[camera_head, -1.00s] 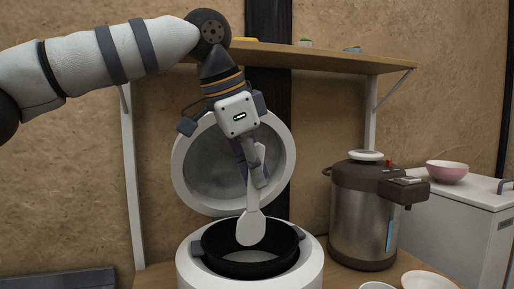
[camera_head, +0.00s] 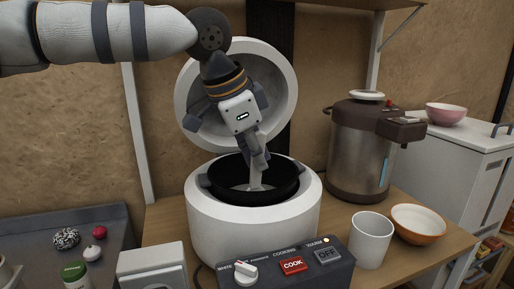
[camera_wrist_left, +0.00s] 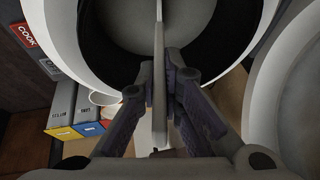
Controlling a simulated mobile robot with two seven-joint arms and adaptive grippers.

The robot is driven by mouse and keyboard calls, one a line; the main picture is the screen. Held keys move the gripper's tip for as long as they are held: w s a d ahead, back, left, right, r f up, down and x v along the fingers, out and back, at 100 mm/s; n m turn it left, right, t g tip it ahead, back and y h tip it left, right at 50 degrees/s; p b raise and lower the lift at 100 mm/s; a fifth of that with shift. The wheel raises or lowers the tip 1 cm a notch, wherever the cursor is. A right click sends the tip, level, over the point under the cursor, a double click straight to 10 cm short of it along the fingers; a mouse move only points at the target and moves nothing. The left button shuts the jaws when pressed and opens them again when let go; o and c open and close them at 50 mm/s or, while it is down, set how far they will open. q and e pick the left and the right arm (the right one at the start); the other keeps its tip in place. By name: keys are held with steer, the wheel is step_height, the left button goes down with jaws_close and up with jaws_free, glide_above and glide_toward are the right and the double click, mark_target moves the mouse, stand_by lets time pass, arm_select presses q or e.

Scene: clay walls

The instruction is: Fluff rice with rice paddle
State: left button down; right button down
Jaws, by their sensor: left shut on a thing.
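The white rice cooker (camera_head: 253,226) stands on the wooden counter with its round lid (camera_head: 190,88) raised behind it. Its black inner pot (camera_head: 270,192) is open at the top, with a pale bottom partly visible. In the left wrist view the paddle (camera_wrist_left: 159,70) runs between the fingers (camera_wrist_left: 161,92). My right gripper is not in view.
A white cup (camera_head: 371,240), an orange-rimmed bowl (camera_head: 418,222) and a steel hot-water pot (camera_head: 358,150) are to the right. A wall shelf (camera_head: 385,4) is above.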

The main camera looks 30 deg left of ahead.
arm_select(q)
steer(key=shift+w+a+f, duration=0.1)
steer(key=shift+w+a, duration=0.1)
steer(key=shift+w, duration=0.4)
steer(key=shift+w+a, duration=0.2)
steer(key=shift+w, duration=0.4)
steer(key=shift+s+a+r, duration=0.2)
steer(key=shift+a, duration=0.1)
steer(key=d, duration=0.3)
steer(key=shift+d+b, duration=0.1)
steer(key=shift+b, duration=0.2)
